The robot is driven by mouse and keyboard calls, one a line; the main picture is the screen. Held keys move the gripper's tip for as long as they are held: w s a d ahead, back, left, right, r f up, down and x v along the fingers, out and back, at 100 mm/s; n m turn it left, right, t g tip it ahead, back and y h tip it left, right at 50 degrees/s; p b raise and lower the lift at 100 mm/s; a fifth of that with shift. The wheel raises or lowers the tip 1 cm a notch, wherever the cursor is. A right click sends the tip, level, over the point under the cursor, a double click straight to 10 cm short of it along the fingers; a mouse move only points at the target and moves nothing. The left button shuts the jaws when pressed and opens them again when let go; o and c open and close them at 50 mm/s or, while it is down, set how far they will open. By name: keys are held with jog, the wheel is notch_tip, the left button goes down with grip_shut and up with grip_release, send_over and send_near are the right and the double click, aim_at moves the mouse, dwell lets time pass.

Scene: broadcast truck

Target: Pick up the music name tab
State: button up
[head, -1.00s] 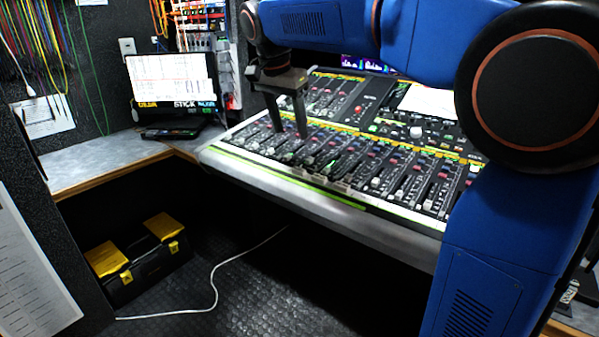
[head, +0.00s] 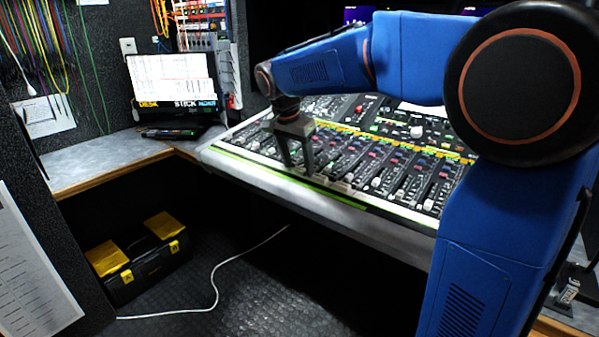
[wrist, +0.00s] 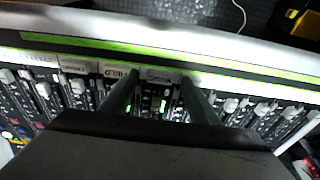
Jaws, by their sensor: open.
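Several small pale name tabs lie in a row along the front edge of the mixing desk. In the wrist view one pale tab (wrist: 161,74) shows between my fingertips; its lettering is too small to read. A second tab (wrist: 117,70) with dark lettering lies just left, partly by the left finger, and a third tab (wrist: 76,64) lies further left. I cannot tell which one reads music. My gripper (head: 300,170) is open, pointing down over the desk's front edge, with its fingers either side of the middle tab. Whether they touch it is unclear.
The mixing desk (head: 400,226) has rows of raised faders (wrist: 230,105) close around the fingers. A green strip (wrist: 110,50) runs along its front. A laptop-like screen (head: 172,80) stands on the left counter. A black and yellow toolbox (head: 150,265) sits on the floor.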

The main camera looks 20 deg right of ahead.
jog(key=shift+f, duration=0.2)
jog(key=c, duration=1.1)
